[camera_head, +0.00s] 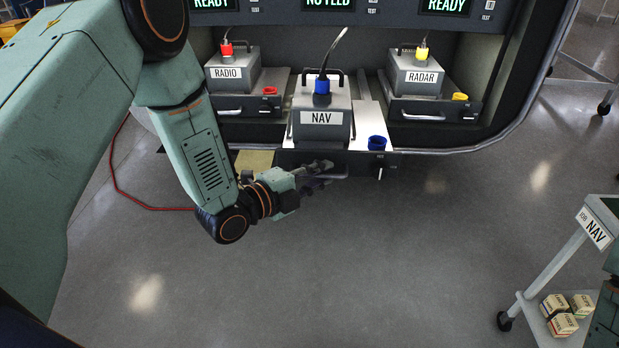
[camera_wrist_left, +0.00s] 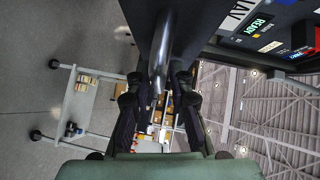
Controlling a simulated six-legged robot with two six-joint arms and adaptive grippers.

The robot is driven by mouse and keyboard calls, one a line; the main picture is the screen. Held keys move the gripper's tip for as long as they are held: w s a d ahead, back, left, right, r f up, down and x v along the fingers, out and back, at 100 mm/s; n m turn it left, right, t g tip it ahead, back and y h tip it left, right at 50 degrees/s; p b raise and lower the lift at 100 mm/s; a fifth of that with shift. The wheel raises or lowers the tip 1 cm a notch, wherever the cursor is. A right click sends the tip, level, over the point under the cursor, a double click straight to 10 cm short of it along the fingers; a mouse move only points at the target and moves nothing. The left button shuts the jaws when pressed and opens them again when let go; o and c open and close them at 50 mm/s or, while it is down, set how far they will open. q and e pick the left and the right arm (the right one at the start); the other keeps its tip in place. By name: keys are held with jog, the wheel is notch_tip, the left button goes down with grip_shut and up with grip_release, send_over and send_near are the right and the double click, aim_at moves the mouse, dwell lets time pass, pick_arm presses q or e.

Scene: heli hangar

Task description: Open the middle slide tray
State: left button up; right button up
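The middle slide tray (camera_head: 377,116) carries a grey NAV box (camera_head: 322,117) with a black carry handle and a blue-collared cable. The tray stands further out of the console than the trays on either side. My left gripper (camera_head: 326,176) is at the tray's front handle. In the left wrist view the silver handle bar (camera_wrist_left: 162,52) lies between the two dark fingers of my left gripper (camera_wrist_left: 160,85). The fingers look apart, with a gap around the bar; contact is hard to judge. My right gripper is out of view.
The RADIO tray (camera_head: 246,105) and RADAR tray (camera_head: 424,110) sit left and right. A blue cap (camera_head: 377,143) stands on the middle tray. A cart labelled NAV (camera_head: 572,246), with small boxes (camera_head: 563,324), stands at right. The floor before the console is clear.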

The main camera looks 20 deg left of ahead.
pick_arm(q)
jog(key=v, duration=1.1)
jog(key=shift+s, duration=0.3)
jog(key=shift+a+r, duration=0.1)
jog(key=shift+a, duration=0.05)
